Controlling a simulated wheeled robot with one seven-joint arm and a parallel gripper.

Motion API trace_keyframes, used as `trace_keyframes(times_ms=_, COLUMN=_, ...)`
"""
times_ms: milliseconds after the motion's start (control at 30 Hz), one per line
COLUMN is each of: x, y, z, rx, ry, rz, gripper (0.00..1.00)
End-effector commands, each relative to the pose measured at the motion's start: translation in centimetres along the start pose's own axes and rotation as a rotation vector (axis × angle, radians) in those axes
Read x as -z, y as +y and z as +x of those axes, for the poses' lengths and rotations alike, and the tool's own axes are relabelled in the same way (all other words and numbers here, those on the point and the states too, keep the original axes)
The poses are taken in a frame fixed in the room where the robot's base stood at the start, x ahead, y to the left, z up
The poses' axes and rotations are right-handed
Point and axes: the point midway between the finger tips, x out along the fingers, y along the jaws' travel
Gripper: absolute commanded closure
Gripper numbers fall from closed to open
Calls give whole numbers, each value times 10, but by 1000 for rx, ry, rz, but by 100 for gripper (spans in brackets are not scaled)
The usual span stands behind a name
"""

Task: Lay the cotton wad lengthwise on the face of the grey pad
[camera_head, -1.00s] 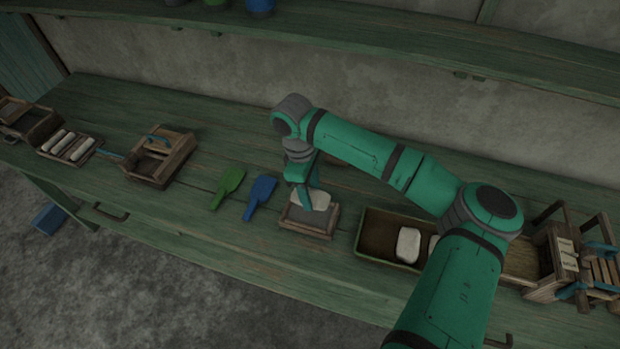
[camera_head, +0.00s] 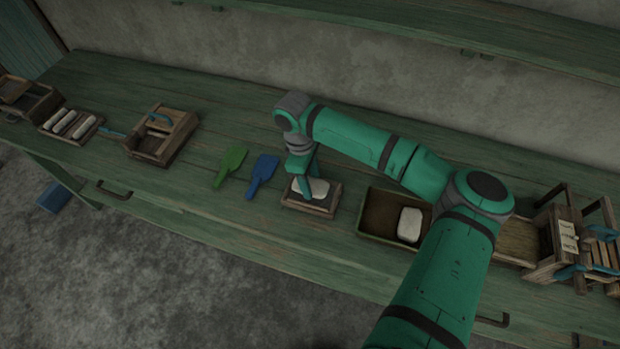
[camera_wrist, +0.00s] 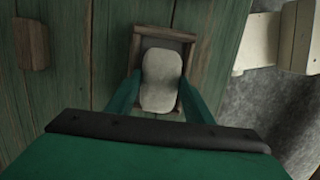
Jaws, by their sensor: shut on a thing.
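The white cotton wad (camera_head: 318,187) is at the grey pad (camera_head: 322,203), which sits in a wooden frame on the bench. My gripper (camera_head: 304,192) reaches down over the pad and is shut on the wad by its sides. In the wrist view the wad (camera_wrist: 161,78) lies between my two green fingers, along the length of the framed pad (camera_wrist: 186,48). The wad covers most of the pad's face. Whether its underside touches the pad cannot be told.
A green paddle (camera_head: 231,166) and a blue paddle (camera_head: 262,175) lie left of the pad. A wooden bin (camera_head: 375,215) with another white wad (camera_head: 410,224) stands to the right. Further left are a wooden box (camera_head: 162,135) and a tray of white rolls (camera_head: 72,124).

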Motion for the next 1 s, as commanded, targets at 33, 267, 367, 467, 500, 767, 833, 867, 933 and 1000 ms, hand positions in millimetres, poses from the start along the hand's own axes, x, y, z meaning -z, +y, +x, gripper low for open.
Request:
trace_keyframes(times_ms=33, x=-2, y=1, z=0, rx=0, ry=0, rz=4, gripper=74)
trace_keyframes(times_ms=267, x=-5, y=2, z=1, rx=0, ry=1, rz=5, gripper=74)
trace_keyframes(times_ms=367, x=-6, y=1, z=1, rx=0, ry=1, rz=3, gripper=74)
trace_keyframes(times_ms=467, x=-7, y=1, z=1, rx=0, ry=0, rz=0, gripper=74)
trace_keyframes(times_ms=500, x=-8, y=1, z=1, rx=0, ry=0, rz=0, gripper=74)
trace_keyframes(times_ms=767, x=-7, y=1, z=1, rx=-1, ry=0, rz=-2, gripper=51)
trace_keyframes(times_ms=833, x=-7, y=1, z=1, rx=-1, ry=0, rz=-2, gripper=34)
trace_keyframes(times_ms=867, x=-7, y=1, z=1, rx=-1, ry=0, rz=-2, gripper=31)
trace_keyframes(times_ms=933, x=-7, y=1, z=1, rx=-1, ry=0, rz=-2, gripper=31)
trace_keyframes(times_ms=1000, x=-8, y=1, z=1, rx=0, ry=0, rz=-1, gripper=31)
